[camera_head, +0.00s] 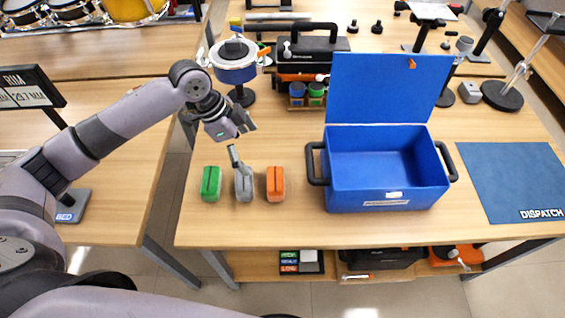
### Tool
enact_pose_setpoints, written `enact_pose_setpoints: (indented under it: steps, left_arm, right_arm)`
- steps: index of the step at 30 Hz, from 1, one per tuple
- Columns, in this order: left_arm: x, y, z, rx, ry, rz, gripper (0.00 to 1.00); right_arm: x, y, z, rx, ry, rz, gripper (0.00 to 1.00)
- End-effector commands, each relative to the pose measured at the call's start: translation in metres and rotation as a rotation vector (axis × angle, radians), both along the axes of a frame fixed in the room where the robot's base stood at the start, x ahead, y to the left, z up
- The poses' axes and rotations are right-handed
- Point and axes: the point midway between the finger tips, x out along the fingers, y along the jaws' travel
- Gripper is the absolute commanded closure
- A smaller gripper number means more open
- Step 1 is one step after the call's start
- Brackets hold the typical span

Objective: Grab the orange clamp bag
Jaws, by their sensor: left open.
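The orange clamp bag (276,185) stands upright on the wooden table, at the right end of a row of three small bags. A grey bag (244,187) is just left of it, with a slim grey piece rising from its top. A green bag (211,184) is at the left end. My left gripper (246,121) is open and empty, behind and above the row, up and left of the orange bag and apart from it. My right gripper is not in view.
An open blue case (386,195) with black side handles stands right of the bags, lid raised. A blue dispatch mat (514,183) lies farther right. Drum parts, a black toolbox (312,48) and stands fill the back. Bare tabletop lies between the orange bag and the case.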

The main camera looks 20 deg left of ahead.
Motion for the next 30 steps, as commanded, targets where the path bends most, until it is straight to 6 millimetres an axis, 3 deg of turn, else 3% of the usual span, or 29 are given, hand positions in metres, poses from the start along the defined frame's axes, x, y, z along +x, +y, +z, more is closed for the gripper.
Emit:
enact_pose_setpoints:
  steps: [2,5,12,14,17,24,30]
  left_arm:
    - [0.002,0.002,0.000,0.000,0.003,0.000,0.00]
    - [0.002,-0.003,-0.011,-0.003,0.007,-0.001,0.00]
    - [0.008,-0.022,-0.058,-0.003,0.005,0.001,0.00]
    - [0.009,-0.027,-0.070,-0.002,0.005,0.001,0.00]
    - [0.011,-0.034,-0.088,-0.002,0.005,0.000,0.00]
    - [0.014,-0.042,-0.109,-0.002,0.002,0.000,0.00]
    - [0.016,-0.051,-0.125,-0.001,0.004,0.000,0.00]
  right_arm:
    - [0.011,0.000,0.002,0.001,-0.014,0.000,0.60]
    - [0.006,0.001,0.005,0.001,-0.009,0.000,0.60]
    - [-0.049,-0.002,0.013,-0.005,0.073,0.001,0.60]
    - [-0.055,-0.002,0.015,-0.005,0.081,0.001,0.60]
    - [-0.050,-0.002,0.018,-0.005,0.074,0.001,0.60]
    - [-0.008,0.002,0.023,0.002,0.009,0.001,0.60]
    - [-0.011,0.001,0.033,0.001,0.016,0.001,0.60]
